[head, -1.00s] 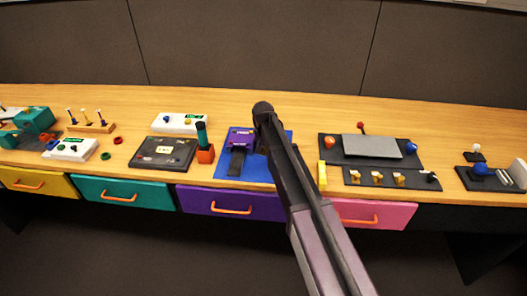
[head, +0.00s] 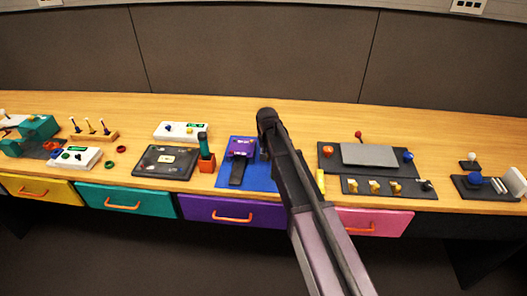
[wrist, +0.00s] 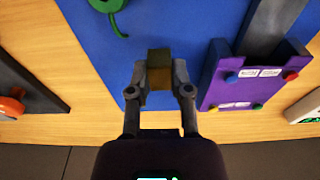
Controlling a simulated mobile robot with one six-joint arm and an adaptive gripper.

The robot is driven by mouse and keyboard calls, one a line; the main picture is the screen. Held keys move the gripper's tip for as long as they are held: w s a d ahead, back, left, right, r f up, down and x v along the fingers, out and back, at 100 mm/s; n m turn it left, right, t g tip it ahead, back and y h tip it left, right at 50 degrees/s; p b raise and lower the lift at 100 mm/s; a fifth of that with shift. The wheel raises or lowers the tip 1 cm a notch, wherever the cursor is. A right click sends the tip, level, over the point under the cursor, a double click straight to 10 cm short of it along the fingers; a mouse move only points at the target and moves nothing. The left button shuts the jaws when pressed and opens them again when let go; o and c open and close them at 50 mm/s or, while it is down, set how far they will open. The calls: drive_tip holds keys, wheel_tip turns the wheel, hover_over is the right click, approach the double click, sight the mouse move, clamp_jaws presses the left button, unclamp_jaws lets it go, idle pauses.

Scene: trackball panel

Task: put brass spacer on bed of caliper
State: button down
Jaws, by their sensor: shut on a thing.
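The brass spacer (wrist: 159,68) is a small block held between the fingertips of my gripper (wrist: 160,84) in the wrist view, over a blue mat (wrist: 150,22). The caliper (wrist: 236,85) is to the right of it there, a purple body with red and blue knobs and a dark bar (wrist: 272,25); spacer and caliper are apart. In the head view the purple caliper (head: 241,147) lies on the blue mat (head: 262,180), just left of my arm. My arm hides most of the gripper and the spacer there.
A green tool (wrist: 108,5) lies on the mat in the wrist view. In the head view, an orange holder with a dark green handle (head: 206,160) stands left of the caliper. A yellow block (head: 320,181) and a dark panel (head: 378,158) are to the right.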

drive_tip(key=s+d, duration=0.2)
drive_tip(key=s, duration=0.1)
drive_tip(key=s+d, duration=0.3)
drive_tip(key=s, duration=0.1)
drive_tip(key=s+d+r+p, duration=0.1)
drive_tip(key=s+d, duration=0.1)
drive_tip(key=s, duration=0.2)
drive_tip(key=shift+d+r, duration=0.1)
drive_tip(key=shift+d, duration=0.1)
drive_tip(key=shift+r, duration=0.15)
wheel_tip(320, 180, up, 21)
drive_tip(key=p, duration=2.1)
drive_tip(key=shift+f, duration=0.2)
drive_tip(key=shift+d, duration=0.2)
